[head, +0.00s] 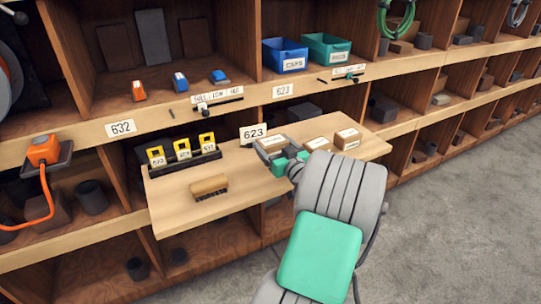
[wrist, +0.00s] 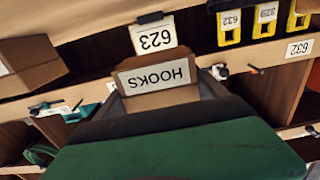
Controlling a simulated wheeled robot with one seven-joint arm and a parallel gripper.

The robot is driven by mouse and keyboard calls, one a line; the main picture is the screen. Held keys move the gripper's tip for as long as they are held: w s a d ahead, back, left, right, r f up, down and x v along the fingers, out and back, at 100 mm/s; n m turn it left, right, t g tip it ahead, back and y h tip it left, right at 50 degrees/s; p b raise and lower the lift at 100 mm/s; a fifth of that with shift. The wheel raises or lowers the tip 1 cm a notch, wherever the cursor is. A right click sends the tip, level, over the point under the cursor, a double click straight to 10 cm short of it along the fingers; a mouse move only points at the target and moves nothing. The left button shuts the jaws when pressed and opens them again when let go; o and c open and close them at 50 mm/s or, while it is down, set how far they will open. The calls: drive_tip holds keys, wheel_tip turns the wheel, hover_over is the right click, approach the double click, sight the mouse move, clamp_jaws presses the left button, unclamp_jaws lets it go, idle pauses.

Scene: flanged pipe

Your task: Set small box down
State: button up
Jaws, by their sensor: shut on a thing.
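My gripper (head: 275,150) is shut on a small brown box (head: 273,141) above or on the pull-out wooden board (head: 228,165). In the wrist view, which is upside down, the box (wrist: 150,95) shows its white HOOKS label between the two grey fingers of my gripper (wrist: 160,88). The white 623 card (head: 253,132) stands just behind the box; it also shows in the wrist view (wrist: 153,38). My gripper and arm hide the box's underside, so I cannot tell whether it touches the board.
Two more brown boxes, the nearer (head: 318,143) and the farther (head: 347,138), sit right of my gripper. A black rack with yellow tags (head: 184,155) and a brush (head: 209,186) lie left. Blue (head: 285,55) and teal (head: 328,48) bins stand on the shelf above.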

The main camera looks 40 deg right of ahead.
sight(270, 155)
drive_tip(key=shift+w+d+f, duration=0.25)
drive_tip(key=shift+w+f, duration=0.15)
drive_tip(key=shift+f, duration=0.1)
drive_tip(key=shift+w+d+f, duration=0.2)
drive_tip(key=shift+w+f, duration=0.2)
drive_tip(key=shift+f, duration=0.1)
drive_tip(key=shift+w+d+f, duration=0.1)
drive_tip(key=shift+w+f, duration=0.05)
drive_tip(key=shift+f, duration=0.75)
drive_tip(key=shift+w+f, duration=0.1)
drive_tip(key=shift+f, duration=0.75)
drive_tip(key=shift+f+b, duration=0.2)
drive_tip(key=shift+b, duration=0.25)
drive_tip(key=o, duration=1.6)
drive_tip(key=shift+o, duration=0.2)
